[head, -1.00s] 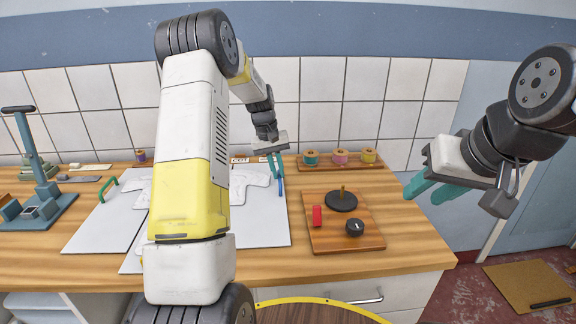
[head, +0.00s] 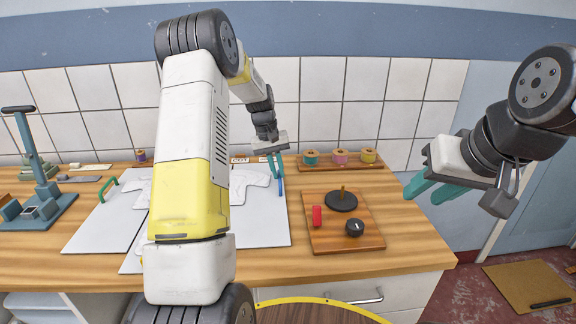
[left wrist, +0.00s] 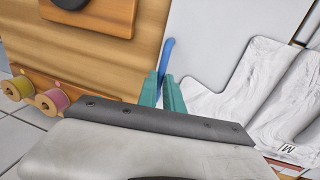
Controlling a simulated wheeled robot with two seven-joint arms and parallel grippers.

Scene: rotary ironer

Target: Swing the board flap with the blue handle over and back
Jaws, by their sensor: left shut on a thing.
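The white board flap (head: 262,228) lies flat on the bench, with a white garment (head: 250,180) on it. Its blue handle (head: 281,184) stands at the flap's right edge. My left gripper (head: 278,172) is shut on the blue handle; in the left wrist view the teal fingertips (left wrist: 163,90) sit on both sides of the handle (left wrist: 167,53). A green handle (head: 107,185) is on the left board (head: 95,225). My arm hides the middle of the boards. My right gripper (head: 420,188) is in the air at the right, away from the boards; its fingers look spread and empty.
A blue press-like stand (head: 45,190) is at the left.

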